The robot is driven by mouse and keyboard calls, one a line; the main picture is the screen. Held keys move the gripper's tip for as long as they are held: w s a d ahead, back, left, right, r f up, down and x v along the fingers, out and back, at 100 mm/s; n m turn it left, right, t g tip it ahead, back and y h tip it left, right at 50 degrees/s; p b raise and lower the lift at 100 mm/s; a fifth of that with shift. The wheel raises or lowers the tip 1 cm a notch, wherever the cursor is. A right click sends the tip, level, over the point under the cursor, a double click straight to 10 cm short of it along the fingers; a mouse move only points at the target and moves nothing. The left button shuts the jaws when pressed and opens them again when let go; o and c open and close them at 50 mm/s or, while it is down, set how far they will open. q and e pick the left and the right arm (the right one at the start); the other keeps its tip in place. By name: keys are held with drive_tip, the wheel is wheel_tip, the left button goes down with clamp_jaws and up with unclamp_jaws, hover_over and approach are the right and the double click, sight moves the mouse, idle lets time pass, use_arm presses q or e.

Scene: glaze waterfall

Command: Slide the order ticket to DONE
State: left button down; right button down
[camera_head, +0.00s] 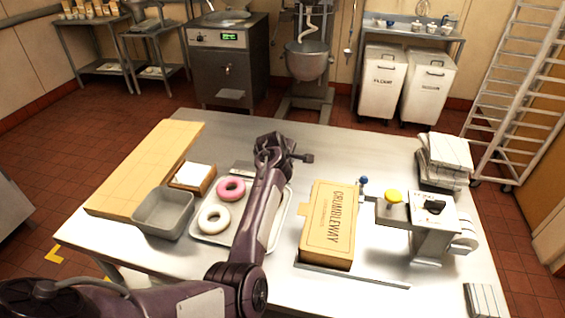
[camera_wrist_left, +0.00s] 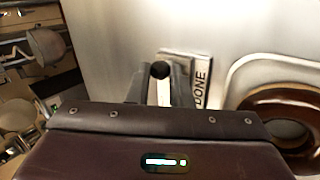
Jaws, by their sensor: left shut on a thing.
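My left gripper (camera_head: 280,152) is over the far side of the steel table, beyond the doughnut tray. In the left wrist view its fingers (camera_wrist_left: 161,92) are shut around a pale upright piece with a dark round knob (camera_wrist_left: 160,70) on top. I take this to be the order ticket's handle; the ticket's face is mostly hidden. A label reading DONE (camera_wrist_left: 202,84) lies just right of the fingers, by a grey plate (camera_wrist_left: 178,57). In the head view, a grey strip (camera_head: 242,167) shows left of the gripper, and the arm hides the rest. My right gripper is not in view.
The tray (camera_head: 206,238) holds pink and white doughnuts; a chocolate doughnut (camera_wrist_left: 268,107) shows in the wrist view. A grey bin (camera_head: 162,213), a wooden board (camera_head: 145,170), a Crumbleway box (camera_head: 328,225) and a dispenser (camera_head: 432,225) stand around. The table's far strip is clear.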

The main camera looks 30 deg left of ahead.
use_arm(q)
drive_tip(key=shift+d, duration=0.15)
drive_tip(key=c, duration=1.6)
unclamp_jaws()
drive_tip(key=shift+d, duration=0.15)
drive_tip(key=shift+s+r, duration=0.25)
drive_tip(key=shift+r, duration=0.1)
drive_tip(key=b+v, duration=0.1)
drive_tip(key=v, duration=0.6)
drive_tip(key=shift+w, duration=0.1)
